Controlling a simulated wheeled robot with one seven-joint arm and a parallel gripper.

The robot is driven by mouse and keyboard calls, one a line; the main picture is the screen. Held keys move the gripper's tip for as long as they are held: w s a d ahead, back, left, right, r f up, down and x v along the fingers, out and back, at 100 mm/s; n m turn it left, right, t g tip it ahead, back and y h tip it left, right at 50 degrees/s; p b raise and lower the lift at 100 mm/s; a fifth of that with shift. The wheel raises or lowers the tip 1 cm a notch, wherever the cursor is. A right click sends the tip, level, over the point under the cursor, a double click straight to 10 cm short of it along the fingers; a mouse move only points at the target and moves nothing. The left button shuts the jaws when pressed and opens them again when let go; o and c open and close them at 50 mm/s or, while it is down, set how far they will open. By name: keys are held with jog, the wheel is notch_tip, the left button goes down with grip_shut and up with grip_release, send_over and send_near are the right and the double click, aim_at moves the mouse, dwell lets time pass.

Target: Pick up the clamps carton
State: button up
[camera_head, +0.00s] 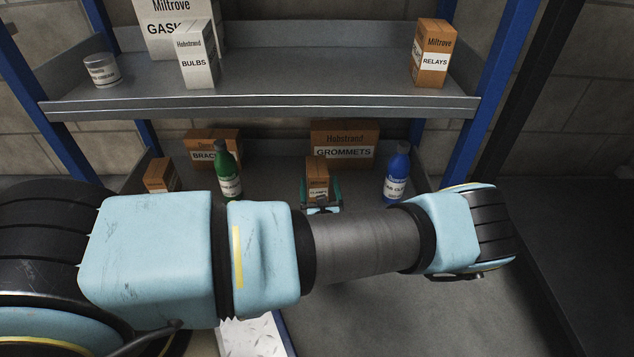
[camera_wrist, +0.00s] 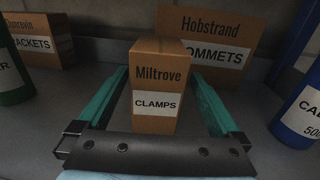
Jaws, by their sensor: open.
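The clamps carton (camera_wrist: 157,82) is a small brown box with a white CLAMPS label, standing upright on the lower shelf. In the head view the carton (camera_head: 317,175) shows just beyond my gripper (camera_head: 321,196), its lower part partly hidden. In the wrist view my gripper (camera_wrist: 160,105) is open, with one teal finger on each side of the carton. A gap shows between each finger and the carton's sides, so it is not gripped.
The grommets carton (camera_head: 345,146) stands close behind. A green bottle (camera_head: 227,170) and the brackets carton (camera_head: 203,143) are to the left; a blue bottle (camera_head: 396,174) is to the right. The upper shelf (camera_head: 270,104) overhangs this level.

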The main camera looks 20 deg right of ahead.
jog(key=shift+x, duration=0.9)
jog(key=b+x, duration=0.1)
jog(key=x, duration=0.1)
jog(key=b+x, duration=0.1)
jog(key=x, duration=0.1)
jog(key=shift+w+a+f, duration=0.1)
jog(key=shift+a+f, duration=0.05)
jog(key=shift+f, duration=0.05)
jog(key=shift+w+d+r+b, duration=0.1)
jog(key=shift+w+d+b, duration=0.15)
jog(key=shift+w, duration=0.2)
jog(key=shift+c, duration=0.2)
jog(key=c, duration=1.5)
jog(key=shift+r, duration=0.15)
